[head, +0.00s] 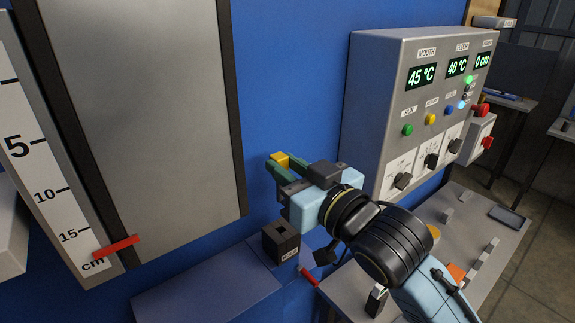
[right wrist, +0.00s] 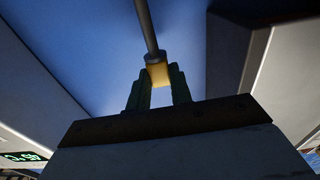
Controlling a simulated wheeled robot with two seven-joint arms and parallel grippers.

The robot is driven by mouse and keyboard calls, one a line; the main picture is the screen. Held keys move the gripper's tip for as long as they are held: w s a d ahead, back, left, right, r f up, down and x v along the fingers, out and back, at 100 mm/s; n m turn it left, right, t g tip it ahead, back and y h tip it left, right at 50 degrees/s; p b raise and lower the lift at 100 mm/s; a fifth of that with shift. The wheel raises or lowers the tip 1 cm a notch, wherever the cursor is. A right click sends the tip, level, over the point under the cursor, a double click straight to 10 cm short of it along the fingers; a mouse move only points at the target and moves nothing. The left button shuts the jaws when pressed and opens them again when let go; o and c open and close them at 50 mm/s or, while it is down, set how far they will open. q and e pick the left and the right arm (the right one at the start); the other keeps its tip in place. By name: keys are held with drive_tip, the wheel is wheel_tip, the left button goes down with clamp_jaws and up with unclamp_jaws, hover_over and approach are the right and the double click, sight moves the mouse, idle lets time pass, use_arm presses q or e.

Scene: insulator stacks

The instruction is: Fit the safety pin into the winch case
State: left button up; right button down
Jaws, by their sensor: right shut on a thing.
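My right gripper (head: 281,163) is raised in front of the blue wall, with green fingers shut on a yellow block. I take this block to be the head of the safety pin (head: 280,159). In the right wrist view the yellow block (right wrist: 158,72) sits between the fingertips, with a grey rod (right wrist: 146,25) running from it away from the gripper. The rod does not show in the head view. A small dark box (head: 280,245) with openings in its top and a label in front stands below the gripper, apart from it. I cannot tell if it is the winch case. My left gripper is out of view.
A grey control cabinet (head: 375,105) with lit displays, buttons and knobs stands right of the gripper. A grey bench (head: 485,225) with small parts lies below it. A grey panel (head: 140,90) and a centimetre scale (head: 45,180) are at left. A red lever (head: 309,277) sits beside the dark box.

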drive_tip(key=shift+w+p, duration=0.1)
drive_tip(key=shift+p, duration=0.25)
drive_tip(key=b, duration=0.4)
hover_over(288, 237)
drive_tip(key=shift+f, duration=3)
use_arm(q)
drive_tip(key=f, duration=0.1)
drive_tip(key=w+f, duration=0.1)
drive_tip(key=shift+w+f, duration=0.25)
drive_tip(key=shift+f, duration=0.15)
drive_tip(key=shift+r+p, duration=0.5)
drive_tip(key=shift+p, duration=0.15)
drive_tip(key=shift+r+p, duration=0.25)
drive_tip(key=shift+p, duration=0.05)
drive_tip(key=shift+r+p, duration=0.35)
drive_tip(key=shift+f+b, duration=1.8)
use_arm(e)
drive_tip(key=shift+f, duration=3.35)
